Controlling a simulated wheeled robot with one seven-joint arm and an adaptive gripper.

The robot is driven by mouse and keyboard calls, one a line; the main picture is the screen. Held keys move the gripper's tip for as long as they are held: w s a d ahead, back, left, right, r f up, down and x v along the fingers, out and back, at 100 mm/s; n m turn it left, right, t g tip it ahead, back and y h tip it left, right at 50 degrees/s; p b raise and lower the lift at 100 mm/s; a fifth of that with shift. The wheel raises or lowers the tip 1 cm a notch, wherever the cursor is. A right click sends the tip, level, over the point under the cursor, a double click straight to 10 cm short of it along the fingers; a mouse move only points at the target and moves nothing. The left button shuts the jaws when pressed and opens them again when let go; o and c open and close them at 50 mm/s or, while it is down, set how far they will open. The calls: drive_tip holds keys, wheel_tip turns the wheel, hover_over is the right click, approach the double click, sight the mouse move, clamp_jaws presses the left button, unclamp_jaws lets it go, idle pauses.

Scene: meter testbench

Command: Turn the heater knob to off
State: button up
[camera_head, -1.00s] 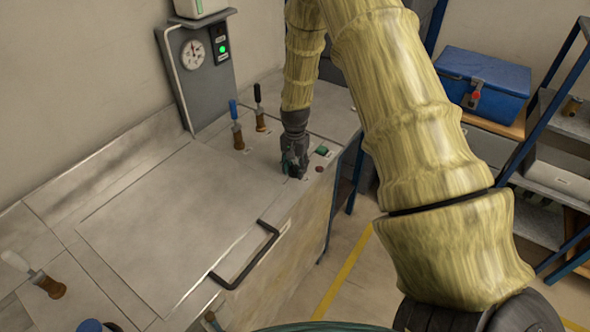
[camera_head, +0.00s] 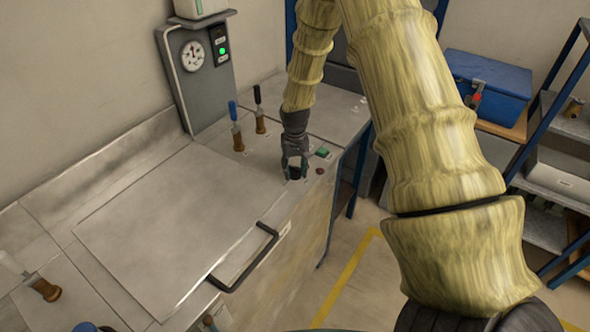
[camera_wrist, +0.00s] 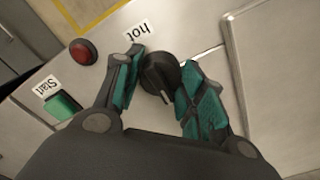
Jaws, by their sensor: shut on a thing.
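The heater knob (camera_wrist: 160,78) is a round black knob with a pale pointer line. It sits on the metal bench top between my gripper's two teal-padded fingers in the wrist view. A label reading "hot" (camera_wrist: 138,32) lies beside it. The line on the knob slants toward the gripper's palm, away from that label. My gripper (camera_wrist: 158,85) is shut around the knob. In the head view my gripper (camera_head: 295,172) points down at the bench's front right corner, with the dark knob (camera_head: 295,173) low between its fingers. No "off" label is visible.
A green start button (camera_wrist: 64,105) and a red button (camera_wrist: 83,51) sit close beside the knob. Two handled tools, blue (camera_head: 237,135) and black (camera_head: 259,115), stand behind. A large lid (camera_head: 165,220) with a black handle (camera_head: 250,262) lies to the left.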

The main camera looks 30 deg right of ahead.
sight(295, 167)
idle(0.4)
drive_tip(key=o, duration=1.1)
drive_tip(key=shift+c, duration=0.2)
wheel_tip(295, 167, up, 12)
idle(0.4)
